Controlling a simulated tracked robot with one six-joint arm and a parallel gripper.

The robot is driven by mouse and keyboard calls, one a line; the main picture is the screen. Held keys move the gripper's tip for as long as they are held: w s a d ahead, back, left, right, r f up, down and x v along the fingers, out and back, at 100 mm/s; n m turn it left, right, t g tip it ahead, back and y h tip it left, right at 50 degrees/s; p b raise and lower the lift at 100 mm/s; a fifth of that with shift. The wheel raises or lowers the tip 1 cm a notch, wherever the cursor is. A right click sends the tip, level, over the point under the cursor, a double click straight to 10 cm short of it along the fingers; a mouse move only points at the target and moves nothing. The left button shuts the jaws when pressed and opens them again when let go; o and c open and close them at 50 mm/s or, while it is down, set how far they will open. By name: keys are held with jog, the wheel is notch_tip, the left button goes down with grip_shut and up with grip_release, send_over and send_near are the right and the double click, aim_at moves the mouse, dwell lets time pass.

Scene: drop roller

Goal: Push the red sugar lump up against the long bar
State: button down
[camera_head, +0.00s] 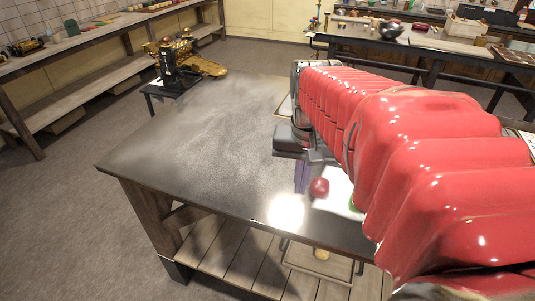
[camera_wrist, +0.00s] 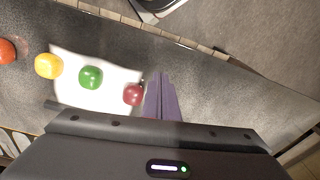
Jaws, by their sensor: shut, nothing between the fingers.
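The red lump (camera_wrist: 133,94) is round and glossy. It lies at the right edge of a white sheet (camera_wrist: 111,101) in the wrist view, and it also shows in the head view (camera_head: 319,187). My gripper (camera_wrist: 161,77) has purple fingers, shut and empty, pointing down at the table. They are just right of the red lump in the wrist view; I cannot tell whether they touch it. In the head view the fingers (camera_head: 301,178) are left of the lump. I cannot make out the long bar clearly; my arm hides part of the table.
A green lump (camera_wrist: 91,77) and a yellow lump (camera_wrist: 48,66) lie left of the red one in the wrist view, with an orange-red lump (camera_wrist: 6,51) at the frame's edge. The dark tabletop (camera_head: 190,140) left of my gripper is clear in the head view.

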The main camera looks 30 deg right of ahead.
aim_at(315, 203)
jog(key=d, duration=0.1)
jog(key=d+m, duration=0.1)
jog(key=d, duration=0.1)
jog(key=d+m+g, duration=0.1)
jog(key=shift+s+d+f+y, duration=0.3)
jog(key=shift+d, duration=0.05)
notch_tip(315, 203, down, 10)
jog(key=shift+f, duration=0.1)
jog(key=shift+w+d, duration=0.75)
jog(key=shift+d, duration=0.2)
jog(key=shift+w+d, duration=0.45)
jog(key=shift+d, duration=0.15)
